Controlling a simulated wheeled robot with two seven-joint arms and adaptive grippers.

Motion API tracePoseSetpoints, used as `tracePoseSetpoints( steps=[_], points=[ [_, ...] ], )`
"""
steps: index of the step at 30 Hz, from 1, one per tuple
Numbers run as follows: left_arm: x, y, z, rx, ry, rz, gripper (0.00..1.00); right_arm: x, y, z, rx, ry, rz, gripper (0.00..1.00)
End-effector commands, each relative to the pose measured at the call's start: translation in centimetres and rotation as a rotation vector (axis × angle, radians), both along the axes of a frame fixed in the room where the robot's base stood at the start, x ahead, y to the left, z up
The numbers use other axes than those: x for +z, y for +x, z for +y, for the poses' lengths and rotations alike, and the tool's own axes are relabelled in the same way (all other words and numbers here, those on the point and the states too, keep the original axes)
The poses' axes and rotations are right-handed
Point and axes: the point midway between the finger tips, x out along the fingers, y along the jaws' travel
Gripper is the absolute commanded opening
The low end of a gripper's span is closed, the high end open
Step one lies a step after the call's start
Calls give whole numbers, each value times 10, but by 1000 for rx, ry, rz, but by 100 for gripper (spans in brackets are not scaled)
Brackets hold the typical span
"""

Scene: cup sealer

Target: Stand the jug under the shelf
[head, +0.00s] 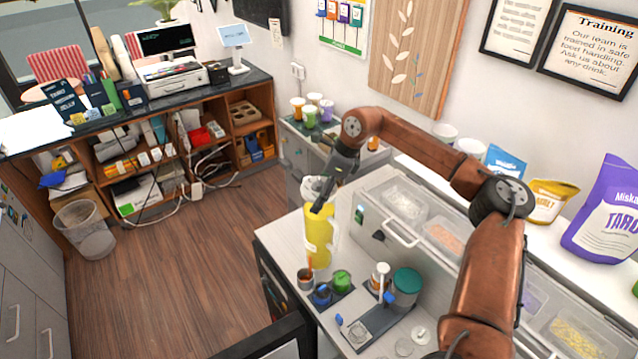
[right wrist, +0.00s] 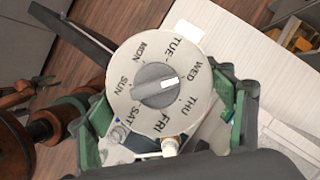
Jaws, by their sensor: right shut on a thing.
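The yellow jug (head: 319,240) has a white handle and stands near the left end of the white counter in the head view. My right gripper (head: 327,192) comes down at its top and is shut on it. In the right wrist view the jug's round white lid (right wrist: 125,70), with a day-of-week dial, sits between the green fingers of my right gripper (right wrist: 165,115). The jug looks about upright; I cannot tell whether its base touches the counter. A long white shelf (head: 412,168) runs along the wall at right. My left gripper is not in view.
Small cups and tools (head: 342,281) stand close in front of the jug. A topping case (head: 385,225) with clear bins is to its right. Colored cups (head: 310,115) stand on a back cabinet. A wooden shelf unit (head: 250,128) and wire bin (head: 84,230) are at left; the floor between is clear.

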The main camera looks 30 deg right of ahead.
Motion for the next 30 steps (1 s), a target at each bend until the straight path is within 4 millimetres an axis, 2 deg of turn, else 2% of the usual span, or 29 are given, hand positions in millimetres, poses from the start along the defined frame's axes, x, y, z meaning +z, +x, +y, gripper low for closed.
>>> tracePoseSetpoints(
  steps=[2, 12, 25, 26, 30],
  points=[
    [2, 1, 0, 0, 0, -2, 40, 2, 1, 1, -1, 4, -9, 17],
    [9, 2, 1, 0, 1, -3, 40, -32, 1, 1, -2, 4, -9, 17],
    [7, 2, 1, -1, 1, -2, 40, -38, 2, 1, -1, 4, -9, 17],
    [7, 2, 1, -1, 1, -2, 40, -42, 0, 0, 0, 0, -1, 76],
    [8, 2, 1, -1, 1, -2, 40, -41, 0, 0, 0, 0, -1, 86]
  ],
)
